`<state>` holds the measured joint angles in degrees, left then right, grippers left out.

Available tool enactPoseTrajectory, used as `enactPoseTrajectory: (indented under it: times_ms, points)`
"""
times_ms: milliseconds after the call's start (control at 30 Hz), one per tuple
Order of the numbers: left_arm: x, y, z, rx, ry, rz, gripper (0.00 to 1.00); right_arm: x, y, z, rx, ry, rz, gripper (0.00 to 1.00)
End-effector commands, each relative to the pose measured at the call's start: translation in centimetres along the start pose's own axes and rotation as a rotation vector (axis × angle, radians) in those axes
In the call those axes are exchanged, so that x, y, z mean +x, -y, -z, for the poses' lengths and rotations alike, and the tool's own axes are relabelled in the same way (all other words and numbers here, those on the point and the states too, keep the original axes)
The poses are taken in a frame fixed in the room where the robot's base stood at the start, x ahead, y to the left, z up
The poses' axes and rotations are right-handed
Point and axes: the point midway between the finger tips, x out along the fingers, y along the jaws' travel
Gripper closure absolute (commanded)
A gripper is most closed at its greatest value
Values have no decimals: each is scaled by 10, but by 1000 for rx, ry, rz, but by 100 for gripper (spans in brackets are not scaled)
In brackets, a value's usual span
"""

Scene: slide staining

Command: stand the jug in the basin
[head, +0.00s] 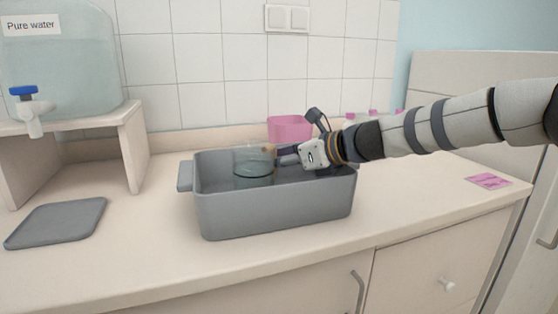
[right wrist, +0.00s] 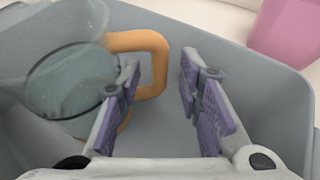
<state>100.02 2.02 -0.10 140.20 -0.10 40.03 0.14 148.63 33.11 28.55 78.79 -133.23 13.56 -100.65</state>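The clear jug (head: 252,160) with an orange handle (right wrist: 157,62) is inside the grey basin (head: 275,212), towards its left half, and looks upright. It holds some bluish liquid. The basin wall hides its base in the head view. My right gripper (head: 285,155) reaches into the basin from the right, beside the handle. In the right wrist view its purple-padded fingers (right wrist: 160,100) are wide apart, with part of the handle showing beyond and between them, not clamped. The left finger overlaps the jug's edge. My left gripper is not in view.
A large water tank (head: 65,65) with a blue-handled tap stands on a shelf (head: 130,140) at the left. A grey flat tray (head: 57,222) lies below it. A pink container (head: 290,128) is behind the basin. Pink cards (head: 487,181) lie at the right. The counter front is clear.

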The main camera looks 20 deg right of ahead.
Motion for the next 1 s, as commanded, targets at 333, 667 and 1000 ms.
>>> enactPoseTrajectory:
  times_ms: [333, 667, 1000]
  points:
    - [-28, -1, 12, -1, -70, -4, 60, -94, -1, -9, -3, 11, 3, 67]
    - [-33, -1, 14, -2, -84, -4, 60, -112, 0, 0, 1, 1, 1, 67]
    - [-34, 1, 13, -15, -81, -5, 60, -114, -2, -1, 13, 7, -6, 67]
